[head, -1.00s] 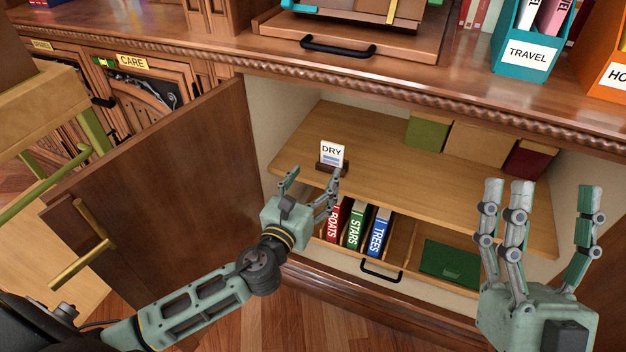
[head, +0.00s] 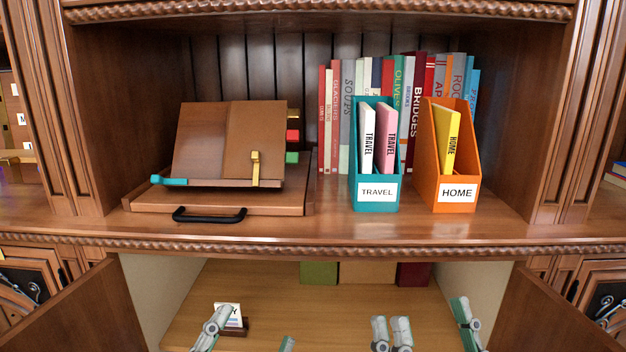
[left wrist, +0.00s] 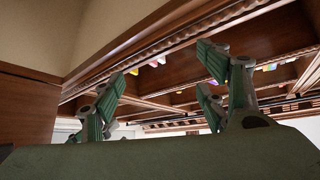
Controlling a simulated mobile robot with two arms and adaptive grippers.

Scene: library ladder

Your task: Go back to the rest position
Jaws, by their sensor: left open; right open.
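My left gripper (head: 248,335) shows only its fingertips at the bottom of the head view, in front of the wooden shelf inside the open cupboard. Its fingers are spread and empty. They also show open in the left wrist view (left wrist: 165,95), below the overhanging cabinet edge. My right gripper (head: 428,330) shows its fingertips at the bottom, right of the left one. Its fingers are apart with nothing between them. Both palms and arms are out of the head view.
Open cupboard doors stand at left (head: 85,315) and right (head: 550,315). A small sign (head: 230,312) stands on the inner shelf (head: 290,310). Above are a book stand (head: 215,145) on a wooden base (head: 165,202), a teal TRAVEL holder (head: 376,207), an orange HOME holder (head: 430,190) and several books.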

